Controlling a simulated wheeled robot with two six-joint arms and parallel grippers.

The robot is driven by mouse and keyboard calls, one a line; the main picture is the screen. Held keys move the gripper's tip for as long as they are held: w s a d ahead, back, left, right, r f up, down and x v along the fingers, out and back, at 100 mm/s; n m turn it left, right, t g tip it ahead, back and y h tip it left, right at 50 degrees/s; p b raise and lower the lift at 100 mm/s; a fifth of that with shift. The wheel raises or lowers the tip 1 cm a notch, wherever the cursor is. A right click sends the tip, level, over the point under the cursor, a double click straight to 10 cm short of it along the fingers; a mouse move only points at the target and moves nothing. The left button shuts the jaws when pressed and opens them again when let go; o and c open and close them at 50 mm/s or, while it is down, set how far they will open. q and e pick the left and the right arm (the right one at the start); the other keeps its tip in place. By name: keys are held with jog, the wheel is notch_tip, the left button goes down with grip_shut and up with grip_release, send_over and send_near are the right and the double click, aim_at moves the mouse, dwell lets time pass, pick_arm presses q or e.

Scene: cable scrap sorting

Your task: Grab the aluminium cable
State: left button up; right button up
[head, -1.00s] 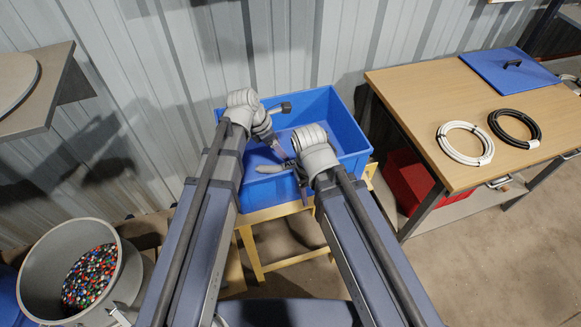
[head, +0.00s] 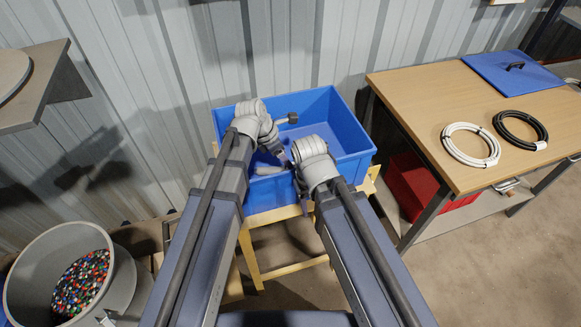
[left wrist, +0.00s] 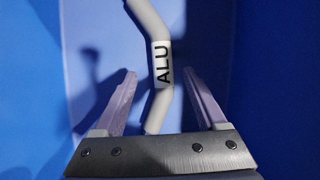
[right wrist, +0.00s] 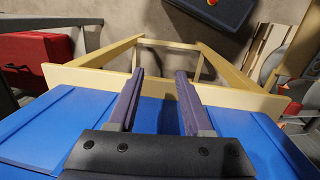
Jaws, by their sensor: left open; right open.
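My right gripper (right wrist: 159,73) is open and empty at the crate's front edge, pointing down past the rim towards the wooden stand (right wrist: 225,93).
At the right, a wooden table (head: 420,95) bears a white cable coil (head: 447,148), a black coil (head: 540,123) and a blue lid (head: 487,62). A red box (head: 408,170) sits beneath. A grey bin (head: 25,250) of coloured pellets stands lower left.

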pick_arm(q)
jog(key=b+x, duration=0.3)
jog(key=x, duration=0.1)
jog(key=shift+s+d, duration=0.1)
jog(key=shift+s, duration=0.05)
jog(key=shift+r, duration=0.1)
jog(key=shift+c, duration=0.4)
grip_shut()
